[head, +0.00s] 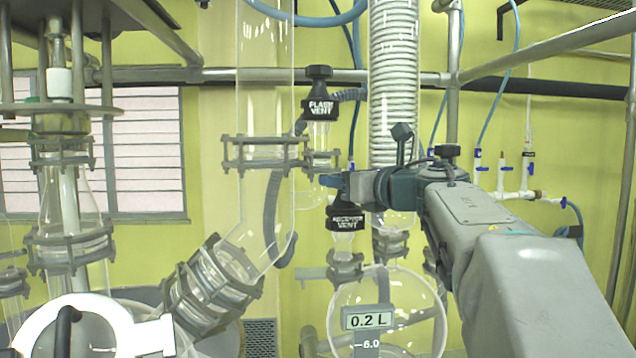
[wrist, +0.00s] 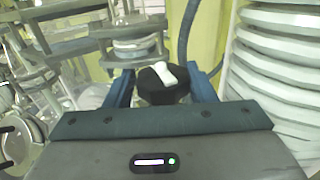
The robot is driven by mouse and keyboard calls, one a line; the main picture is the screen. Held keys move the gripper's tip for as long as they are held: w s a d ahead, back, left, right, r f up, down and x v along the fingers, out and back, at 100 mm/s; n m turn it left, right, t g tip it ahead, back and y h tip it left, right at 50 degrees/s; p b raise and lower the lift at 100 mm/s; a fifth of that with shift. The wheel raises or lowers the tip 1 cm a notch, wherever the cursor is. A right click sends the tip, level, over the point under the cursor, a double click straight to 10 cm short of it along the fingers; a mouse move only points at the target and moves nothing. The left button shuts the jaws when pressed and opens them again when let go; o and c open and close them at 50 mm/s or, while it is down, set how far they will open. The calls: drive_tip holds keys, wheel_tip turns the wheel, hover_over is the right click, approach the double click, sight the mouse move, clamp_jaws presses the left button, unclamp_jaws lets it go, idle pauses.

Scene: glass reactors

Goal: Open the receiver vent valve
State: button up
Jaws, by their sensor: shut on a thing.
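The receiver vent valve (head: 345,220) is a black cap with a white "RECEIVER VENT" label, above the round glass receiver flask (head: 388,318) in the head view. My gripper (head: 335,182) reaches in from the right at the top of this valve. In the wrist view the valve's black knob (wrist: 162,88) with a white pointer on top sits between the two blue fingers of my gripper (wrist: 163,85). The gripper is shut on the knob. In the head view the gripper hides the top of the knob.
The flash vent valve (head: 319,108) stands just above and left of my gripper. A coiled glass condenser (head: 394,80) rises close behind it. A wide glass tube (head: 265,110) with metal clamps stands to the left. A metal rail (head: 330,76) crosses behind.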

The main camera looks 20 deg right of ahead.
drive_tip(key=o, duration=0.7)
drive_tip(key=shift+a+r, duration=0.15)
drive_tip(key=shift+r, duration=0.05)
drive_tip(key=shift+c, duration=0.2)
drive_tip(key=shift+s+d+f, duration=0.2)
drive_tip(key=shift+s+d, duration=0.05)
drive_tip(key=shift+s, duration=0.1)
drive_tip(key=b+v, duration=0.1)
drive_tip(key=v, duration=0.6)
drive_tip(key=shift+b, duration=0.3)
